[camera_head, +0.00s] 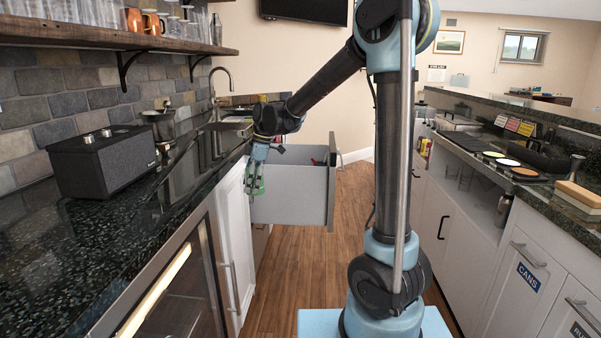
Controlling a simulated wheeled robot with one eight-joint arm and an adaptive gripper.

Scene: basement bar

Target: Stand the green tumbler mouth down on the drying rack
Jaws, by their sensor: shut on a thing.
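My gripper (256,173) is at the end of my arm, left of the picture's middle, pointing down. It is shut on the green tumbler (257,187), which is small and see-through here. The tumbler hangs beside the left counter's edge, in front of the pulled-out grey drawer. Which way its mouth faces is too small to tell. The drying rack is not clearly made out. A pale flat thing (236,120) by the sink may be it, partly behind my arm.
The open drawer (290,196) juts into the aisle behind the tumbler. A black speaker (103,160) stands on the dark left counter (110,235). A tap (222,80) rises farther back. The right counter (475,165) carries coasters. The wooden floor between is clear.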

